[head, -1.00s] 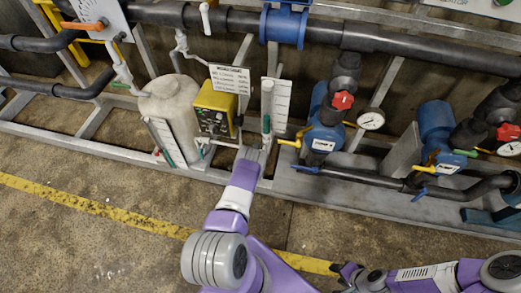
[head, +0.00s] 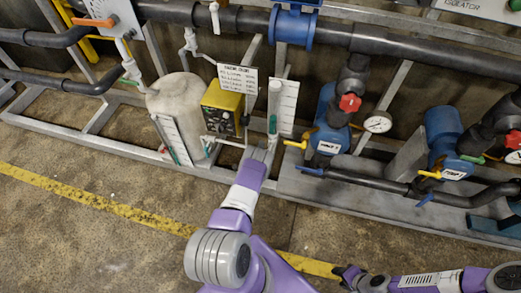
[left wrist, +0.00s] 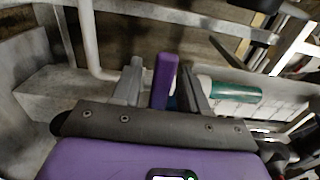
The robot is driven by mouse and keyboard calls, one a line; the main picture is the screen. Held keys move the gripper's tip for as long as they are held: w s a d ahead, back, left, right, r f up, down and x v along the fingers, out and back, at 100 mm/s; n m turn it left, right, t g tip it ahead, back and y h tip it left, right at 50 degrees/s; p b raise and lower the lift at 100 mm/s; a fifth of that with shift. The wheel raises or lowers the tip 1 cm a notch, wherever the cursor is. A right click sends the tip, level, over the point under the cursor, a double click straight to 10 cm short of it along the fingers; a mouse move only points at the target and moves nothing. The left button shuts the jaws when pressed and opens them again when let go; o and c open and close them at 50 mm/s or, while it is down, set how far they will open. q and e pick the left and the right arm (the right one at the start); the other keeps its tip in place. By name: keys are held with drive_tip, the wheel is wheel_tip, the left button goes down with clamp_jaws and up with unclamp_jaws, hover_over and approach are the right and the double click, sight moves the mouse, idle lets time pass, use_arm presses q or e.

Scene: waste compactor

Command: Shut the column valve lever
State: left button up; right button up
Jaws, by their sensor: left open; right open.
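The clear column (head: 273,105), with green in its lower part and a white scale panel behind it, stands upright on the metal skid. My left gripper (head: 260,152) is at the foot of the column in the head view. In the left wrist view the left gripper (left wrist: 163,85) is open, its grey fingers on either side of a purple bar (left wrist: 163,80) that looks like the valve lever. I cannot tell whether they touch it. The green and white column (left wrist: 225,92) lies just right of the fingers. My right gripper (head: 346,272) is low in the head view, apart from the skid.
A yellow control box (head: 221,108) and a pale tank (head: 180,105) stand left of the column. A blue pump (head: 328,135) with a yellow lever (head: 295,144) is to the right. The skid's frame rail (head: 100,142) runs along the front. The floor before it is clear.

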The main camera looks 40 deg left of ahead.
use_arm(q)
drive_tip(key=p+v, duration=0.2)
drive_tip(key=v, duration=0.5)
drive_tip(key=shift+s, duration=0.15)
idle(0.3)
